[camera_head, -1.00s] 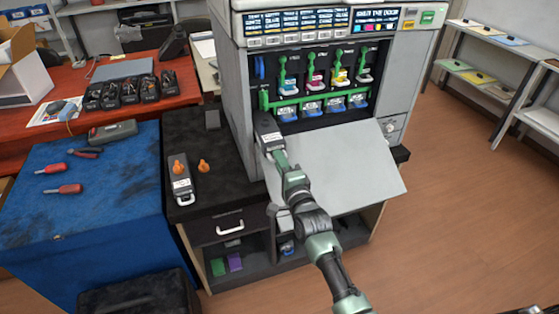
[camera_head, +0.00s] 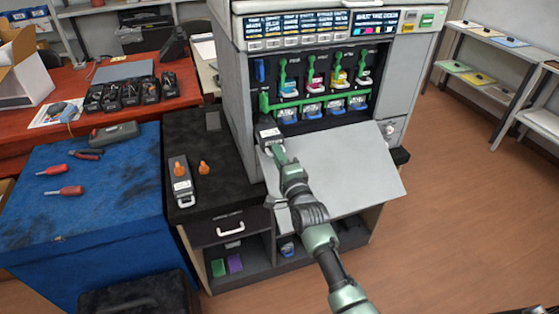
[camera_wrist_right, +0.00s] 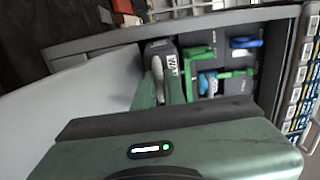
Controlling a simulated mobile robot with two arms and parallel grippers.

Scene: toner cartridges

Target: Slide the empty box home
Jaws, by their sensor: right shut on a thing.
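A dark grey box (camera_head: 268,134) with a white label sits at the lower left of the open printer (camera_head: 232,95), its far part inside the printer's opening. My right gripper (camera_head: 279,154) is shut on the near end of this box, above the lowered front door. In the right wrist view the box (camera_wrist_right: 162,48) shows its label starting with "WA", and the gripper fingers (camera_wrist_right: 165,88) close around its pale handle. A second similar box (camera_head: 182,188) with an orange cap lies on the black cabinet top to the left. My left gripper is not in view.
The lowered grey door (camera_head: 340,170) lies under my arm. Coloured toner cartridges with green levers (camera_head: 312,75) stand right of the box. A loose orange cap (camera_head: 204,167) lies on the cabinet. A blue-topped bench (camera_head: 100,215) with tools is at the left.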

